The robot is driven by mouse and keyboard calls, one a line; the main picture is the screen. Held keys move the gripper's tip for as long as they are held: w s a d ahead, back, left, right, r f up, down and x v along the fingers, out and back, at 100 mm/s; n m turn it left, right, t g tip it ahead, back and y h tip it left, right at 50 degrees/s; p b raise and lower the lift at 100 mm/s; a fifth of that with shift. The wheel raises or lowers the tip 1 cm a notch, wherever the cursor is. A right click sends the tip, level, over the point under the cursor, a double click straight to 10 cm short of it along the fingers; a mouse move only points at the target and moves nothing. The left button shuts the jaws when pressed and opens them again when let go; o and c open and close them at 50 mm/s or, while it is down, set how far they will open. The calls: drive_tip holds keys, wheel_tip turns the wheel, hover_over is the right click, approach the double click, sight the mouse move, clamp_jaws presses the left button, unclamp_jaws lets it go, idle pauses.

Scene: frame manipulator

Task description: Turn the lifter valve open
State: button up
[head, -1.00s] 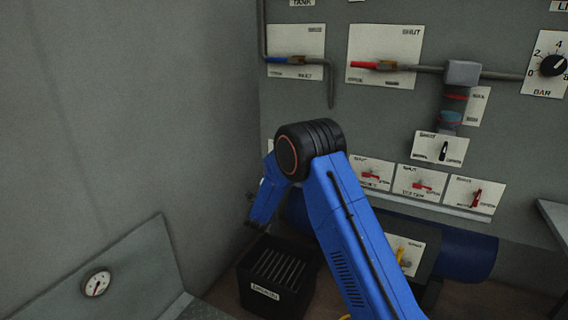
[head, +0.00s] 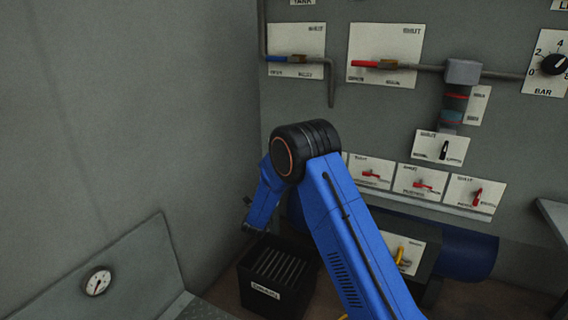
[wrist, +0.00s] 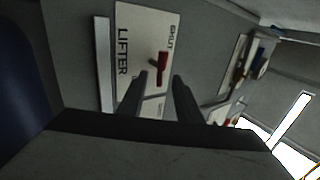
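In the wrist view, a white plate (wrist: 133,38) lettered LIFTER and SHUT carries a small red valve handle (wrist: 161,66). My gripper (wrist: 160,78) is open, its two dark fingers apart. The handle shows in the gap between the fingertips, apart from both fingers in the picture; how far ahead it lies I cannot tell. The handle points along the plate toward the SHUT lettering side. In the head view, my blue arm covers part of the lower valve row, and I cannot make out the lifter plate there.
In the head view, plates with red handles (head: 423,184) stand right of my arm. A black bin (head: 268,284) is on the floor below it. The left wall is close, with a gauge (head: 98,282) on a sloped panel. A blue cylinder (head: 468,257) lies under the row.

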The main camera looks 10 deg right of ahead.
drive_tip(key=v, duration=1.4)
drive_tip(key=shift+s+f, duration=0.15)
drive_tip(key=shift+s, duration=0.2)
drive_tip(key=shift+a, duration=0.15)
drive_tip(key=w+d+r+n+g+y, duration=0.1)
drive_tip(key=w+d+r+n+y, duration=0.25)
drive_tip(key=r, duration=0.25)
drive_tip(key=w+d+r+n+g+y, duration=0.1)
drive_tip(key=w+d+r+n+y, duration=0.15)
drive_tip(key=r+y, duration=0.25)
drive_tip(key=s+d+r+n+g+y, duration=0.3)
drive_tip(key=s+r+n+y, duration=0.3)
drive_tip(key=s+r+n, duration=0.15)
drive_tip(key=s+d+f+n+g, duration=0.2)
drive_tip(key=s+d+n+g, duration=0.1)
drive_tip(key=s, duration=1.3)
drive_tip(key=s+d+f+n+g, duration=0.2)
drive_tip(key=s+d+n+g, duration=0.2)
drive_tip(key=s, duration=1.2)
drive_tip(key=s+d+f+n+g, duration=0.2)
drive_tip(key=s+d, duration=0.5)
drive_tip(key=s, duration=0.9)
drive_tip(key=n+g, duration=0.1)
drive_tip(key=n, duration=0.1)
drive_tip(key=shift+d+f+n+g, duration=0.25)
drive_tip(key=shift+f+n+g, duration=0.05)
drive_tip(key=shift+n, duration=0.05)
